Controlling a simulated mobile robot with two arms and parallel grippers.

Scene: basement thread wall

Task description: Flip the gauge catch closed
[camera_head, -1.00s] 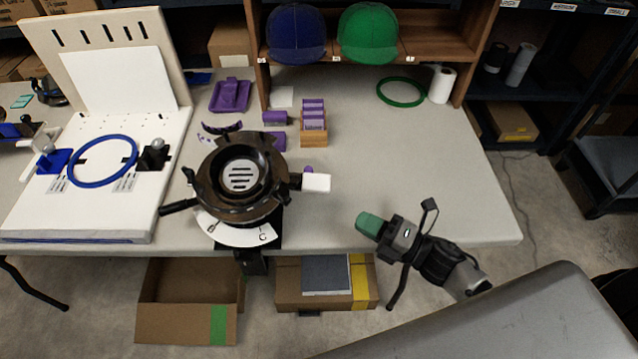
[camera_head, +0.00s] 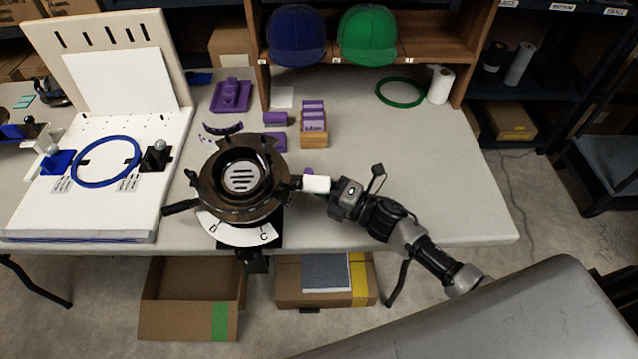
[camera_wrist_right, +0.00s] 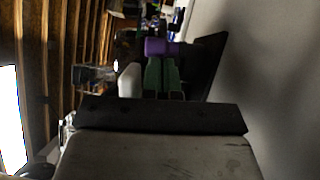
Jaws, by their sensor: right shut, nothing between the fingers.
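The gauge device (camera_head: 240,178) is a dark round ring with a slotted silver centre, near the table's front edge. A white lettered arc plate (camera_head: 238,232) lies below it. A white block (camera_head: 316,184) sticks out at its right side, with a small purple piece (camera_head: 308,170) behind it. I cannot tell for certain which part is the catch. My right gripper (camera_wrist_right: 162,76) is shut and empty; its green fingers point at the purple piece (camera_wrist_right: 165,47), with the white block (camera_wrist_right: 130,80) beside them. In the head view the white block hides the fingertips. My left gripper is not in view.
A white board with a blue ring (camera_head: 105,139) stands at the left. Purple parts (camera_head: 231,95) and a wooden holder (camera_head: 314,139) lie behind the gauge. A green ring (camera_head: 400,80) and a white roll (camera_head: 441,84) stand at the back. The table's right side is clear.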

